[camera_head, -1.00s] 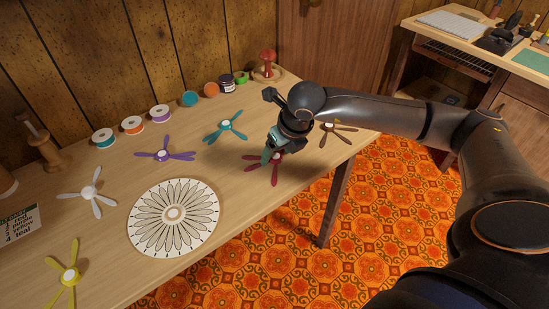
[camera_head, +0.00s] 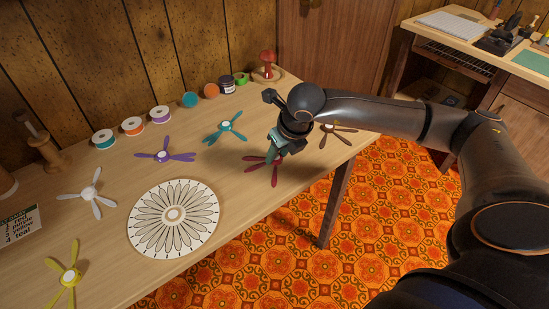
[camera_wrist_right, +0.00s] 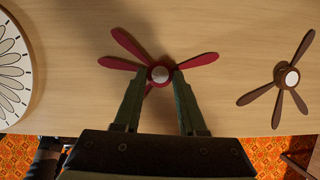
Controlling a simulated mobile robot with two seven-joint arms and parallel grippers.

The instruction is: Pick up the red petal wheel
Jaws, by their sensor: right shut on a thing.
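The red petal wheel (camera_head: 263,166) is at the right part of the wooden table, below my right gripper (camera_head: 279,148). In the right wrist view, the red wheel (camera_wrist_right: 128,46) has a pale hub held between the two green fingertips (camera_wrist_right: 160,76), which are shut on it. Its petals spread out around the fingers. It looks slightly raised off the table, though the gap is hard to judge. Part of the wheel is hidden by the gripper in the head view.
A brown wheel (camera_head: 338,128) lies to the right and a teal one (camera_head: 226,131) to the left. Purple (camera_head: 165,156), white (camera_head: 91,192) and yellow (camera_head: 69,277) wheels lie farther left. A round petal-patterned board (camera_head: 203,240) lies near the front edge. Spools and jars line the back.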

